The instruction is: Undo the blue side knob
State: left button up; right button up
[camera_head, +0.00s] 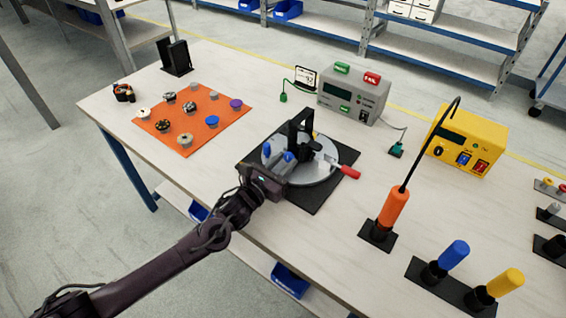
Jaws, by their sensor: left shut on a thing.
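A fixture with a round silver plate (318,172) and a black upright bracket (302,122) stands on a black base mat (341,182). A red-handled lever (349,172) sticks out at its right. My left gripper (279,156) reaches in from the lower left to the plate's near left edge. It is shut on the blue side knob (289,157); the fingers partly hide the knob, and how far it is turned cannot be told. My right gripper is out of view.
An orange mat (222,112) with several knobs and small parts lies at the left. A grey tester (354,94) and yellow power unit (465,140) stand behind. An orange-handled screwdriver (393,206) and blue (453,254) and yellow (505,283) handled tools stand in holders at the right.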

pick_arm(q)
jog(key=shift+c, duration=0.5)
jog(key=shift+f+n+b, duration=0.1)
jog(key=shift+n+b, duration=0.2)
jog(key=shift+n, duration=1.9)
jog(key=o, duration=1)
jog(key=shift+a, duration=0.1)
jog(key=b+v, duration=0.1)
jog(key=v, duration=0.6)
jog(key=shift+s+a, duration=0.2)
jog(key=shift+s, duration=0.1)
